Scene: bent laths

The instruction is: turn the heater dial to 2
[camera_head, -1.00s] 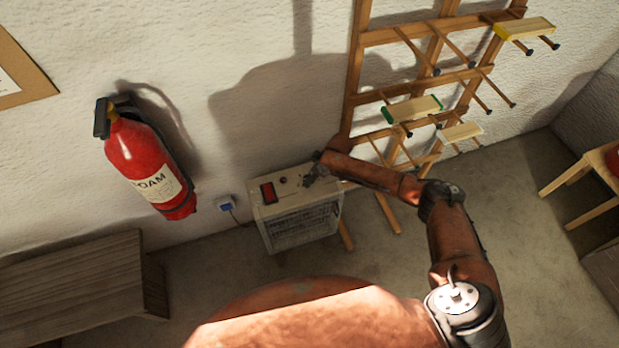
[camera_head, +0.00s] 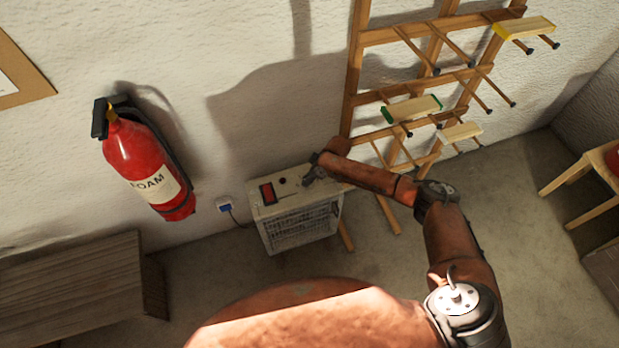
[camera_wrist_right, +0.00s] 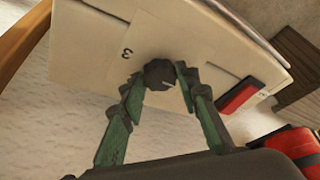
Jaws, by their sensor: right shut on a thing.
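The heater (camera_head: 300,226) is a pale box with a front grille, standing on the floor against the wall. Its dark round dial (camera_wrist_right: 160,74) shows in the right wrist view, with a short pale mark at its lower right edge. In the head view the right gripper (camera_head: 309,181) is at the heater's top and hides the dial. My left gripper is out of view.
A red switch (camera_head: 267,193) and a small round dark spot (camera_head: 283,181) are on the heater's top. A wooden rack (camera_head: 352,90) leans close on the right. A fire extinguisher (camera_head: 143,163), wall socket (camera_head: 225,204) and wooden cabinet (camera_head: 75,285) are to the left.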

